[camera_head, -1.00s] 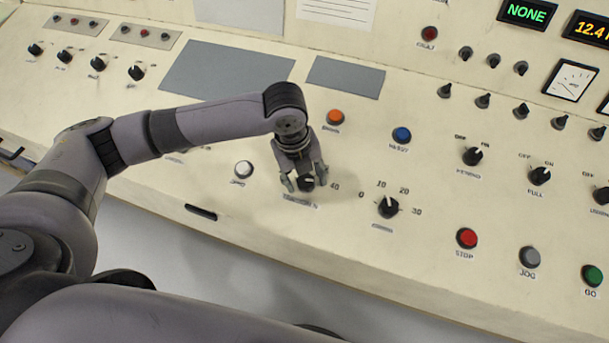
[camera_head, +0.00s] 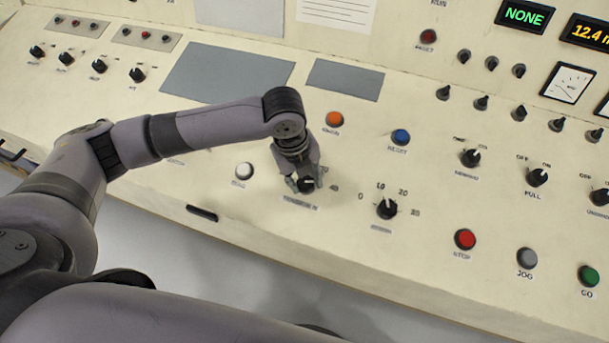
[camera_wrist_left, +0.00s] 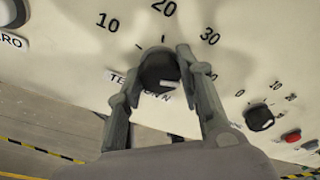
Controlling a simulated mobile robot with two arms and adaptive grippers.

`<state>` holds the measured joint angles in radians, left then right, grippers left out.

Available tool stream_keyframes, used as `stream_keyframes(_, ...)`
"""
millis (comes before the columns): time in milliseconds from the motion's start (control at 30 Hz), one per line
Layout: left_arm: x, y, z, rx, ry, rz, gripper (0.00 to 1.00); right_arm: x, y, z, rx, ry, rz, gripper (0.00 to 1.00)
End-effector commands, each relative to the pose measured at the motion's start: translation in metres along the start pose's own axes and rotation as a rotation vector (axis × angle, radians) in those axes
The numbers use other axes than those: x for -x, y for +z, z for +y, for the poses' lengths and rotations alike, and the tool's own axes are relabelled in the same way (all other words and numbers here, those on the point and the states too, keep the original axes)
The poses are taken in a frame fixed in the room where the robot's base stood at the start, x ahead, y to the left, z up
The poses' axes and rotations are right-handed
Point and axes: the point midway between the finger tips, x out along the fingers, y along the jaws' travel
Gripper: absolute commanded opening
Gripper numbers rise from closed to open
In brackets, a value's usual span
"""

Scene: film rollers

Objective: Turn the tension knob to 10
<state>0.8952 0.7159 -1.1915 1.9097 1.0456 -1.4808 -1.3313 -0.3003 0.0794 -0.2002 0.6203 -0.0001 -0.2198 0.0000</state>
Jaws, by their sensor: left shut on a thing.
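The tension knob (camera_wrist_left: 160,72) is black and round with a white pointer mark. In the left wrist view it sits between the fingers of my left gripper (camera_wrist_left: 160,75), with a dial of 10, 20 and 30 around it and a partly covered label below. In the head view my left gripper (camera_head: 305,184) reaches down over the knob (camera_head: 306,185) and hides most of it and its dial. The gripper is shut on the knob. The exact reading of the pointer is hard to tell. My right gripper is not in view.
A similar black knob (camera_head: 387,209) with its own dial stands just to the right. A white button (camera_head: 244,171) is to the left. Orange (camera_head: 334,119), blue (camera_head: 400,138) and red (camera_head: 465,239) buttons are nearby. The panel's front edge is close below.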

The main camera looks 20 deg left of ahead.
Motion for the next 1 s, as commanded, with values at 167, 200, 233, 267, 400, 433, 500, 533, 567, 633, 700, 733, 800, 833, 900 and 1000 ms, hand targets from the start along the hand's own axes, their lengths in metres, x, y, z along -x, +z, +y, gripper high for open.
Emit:
stream_keyframes(167, 0.005, -0.001, 0.001, 0.115, -0.016, 0.002, 0.06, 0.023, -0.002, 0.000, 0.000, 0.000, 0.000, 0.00)
stream_keyframes(200, 0.005, -0.001, 0.001, 0.148, -0.022, 0.003, 0.06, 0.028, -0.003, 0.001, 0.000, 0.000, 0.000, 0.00)
stream_keyframes(233, 0.006, -0.001, 0.001, 0.173, -0.027, 0.003, 0.06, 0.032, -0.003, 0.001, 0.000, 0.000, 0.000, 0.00)
stream_keyframes(267, 0.006, -0.001, 0.001, 0.200, -0.031, 0.002, 0.06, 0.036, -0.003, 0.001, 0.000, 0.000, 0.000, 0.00)
stream_keyframes(400, 0.006, -0.001, 0.001, 0.330, -0.054, 0.003, 0.06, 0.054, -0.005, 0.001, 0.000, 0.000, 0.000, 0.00)
stream_keyframes(433, 0.006, -0.001, 0.002, 0.358, -0.059, 0.003, 0.06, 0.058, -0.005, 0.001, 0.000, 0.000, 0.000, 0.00)
stream_keyframes(500, 0.006, -0.001, 0.002, 0.425, -0.071, 0.002, 0.06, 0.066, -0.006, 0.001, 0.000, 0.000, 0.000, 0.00)
stream_keyframes(533, 0.006, -0.001, 0.001, 0.453, -0.077, 0.003, 0.06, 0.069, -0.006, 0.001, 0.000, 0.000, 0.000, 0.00)
stream_keyframes(567, 0.006, -0.002, 0.002, 0.481, -0.081, 0.003, 0.06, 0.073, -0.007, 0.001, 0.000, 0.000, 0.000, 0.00)
stream_keyframes(633, 0.006, -0.002, 0.002, 0.546, -0.093, 0.003, 0.06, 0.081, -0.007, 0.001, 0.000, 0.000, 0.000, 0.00)
stream_keyframes(700, 0.005, -0.001, 0.002, 0.612, -0.104, 0.002, 0.06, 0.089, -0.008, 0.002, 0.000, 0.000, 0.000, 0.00)
stream_keyframes(733, 0.005, -0.002, 0.002, 0.641, -0.110, 0.002, 0.06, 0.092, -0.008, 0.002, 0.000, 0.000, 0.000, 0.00)
stream_keyframes(800, 0.005, -0.002, 0.002, 0.706, -0.121, 0.002, 0.06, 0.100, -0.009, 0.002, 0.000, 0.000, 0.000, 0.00)
stream_keyframes(833, 0.005, -0.002, 0.002, 0.733, -0.126, 0.002, 0.06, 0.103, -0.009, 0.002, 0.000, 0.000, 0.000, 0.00)
stream_keyframes(900, 0.005, -0.002, 0.003, 0.799, -0.138, 0.001, 0.06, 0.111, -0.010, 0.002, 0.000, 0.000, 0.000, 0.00)
stream_keyframes(1000, 0.005, -0.002, 0.003, 0.892, -0.155, 0.001, 0.06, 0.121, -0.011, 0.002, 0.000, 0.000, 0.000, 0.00)
